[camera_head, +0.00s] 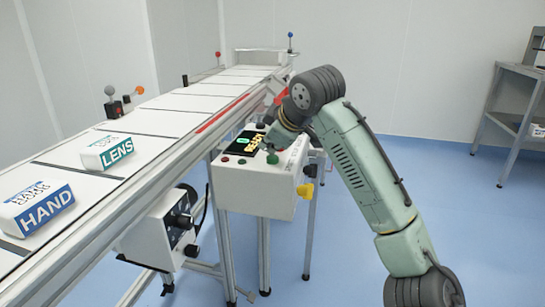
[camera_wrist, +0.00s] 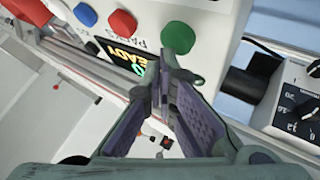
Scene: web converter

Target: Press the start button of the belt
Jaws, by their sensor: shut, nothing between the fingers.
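A white control box (camera_head: 253,188) stands beside the belt (camera_head: 175,122). A green button (camera_head: 272,158) sits on its top near my gripper (camera_head: 272,147). In the wrist view the green button (camera_wrist: 178,38) is large and round, just beyond the tips of my gripper (camera_wrist: 168,70). The fingers are shut and empty. I cannot tell whether the tips touch the button. A lit display (camera_wrist: 125,58) next to it reads "READY"; my fingers partly cover it. A red button (camera_wrist: 123,23) and a blue button (camera_wrist: 85,14) are on the same panel.
Two boxes lie on the belt: one marked HAND (camera_head: 38,208) and one marked LENS (camera_head: 107,152). A white unit with black dials (camera_head: 165,228) hangs under the belt. The blue floor at right is open.

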